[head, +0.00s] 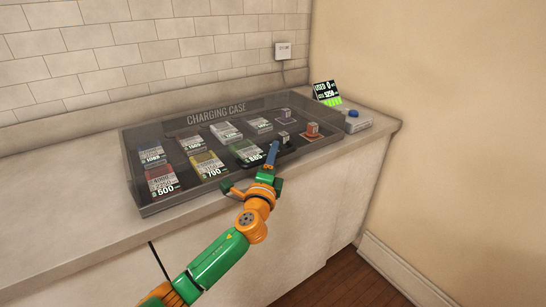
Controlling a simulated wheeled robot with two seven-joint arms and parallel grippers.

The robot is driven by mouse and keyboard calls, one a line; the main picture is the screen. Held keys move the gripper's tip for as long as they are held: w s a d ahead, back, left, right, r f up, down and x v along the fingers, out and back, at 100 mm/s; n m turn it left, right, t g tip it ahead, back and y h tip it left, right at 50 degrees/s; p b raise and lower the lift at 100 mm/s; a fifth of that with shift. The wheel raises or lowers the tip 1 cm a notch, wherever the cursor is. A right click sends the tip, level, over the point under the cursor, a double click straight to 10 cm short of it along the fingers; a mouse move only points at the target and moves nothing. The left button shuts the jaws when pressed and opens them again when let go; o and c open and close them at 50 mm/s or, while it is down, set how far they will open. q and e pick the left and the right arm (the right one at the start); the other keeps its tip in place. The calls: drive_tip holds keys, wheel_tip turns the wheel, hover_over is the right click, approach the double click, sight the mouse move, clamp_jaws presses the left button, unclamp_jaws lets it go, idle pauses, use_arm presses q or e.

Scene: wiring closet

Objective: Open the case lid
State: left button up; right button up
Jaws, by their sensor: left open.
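The charging case (140,190) is a wide, dark, see-through box on the counter, with "CHARGING CASE" lettering along its back. Its smoky clear lid appears to lie down over the contents, though its edges are hard to make out. My left gripper (255,172) is open and empty at the front edge of the case, right of its middle. A blue part at its tip overlaps the case front in the picture; I cannot tell whether it touches. The gripper hides part of the front edge. My right gripper is not in view.
Several priced packs (208,165) and small blocks, one of them orange (312,129), sit inside the case. A grey box with a blue button (353,114) and a small lit display (326,92) stand to the right. A tiled wall (150,55) rises behind; the counter's front left strip is clear.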

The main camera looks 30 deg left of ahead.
use_arm(q)
clamp_jaws()
drive_tip(key=shift+f, duration=0.1)
idle(1.2)
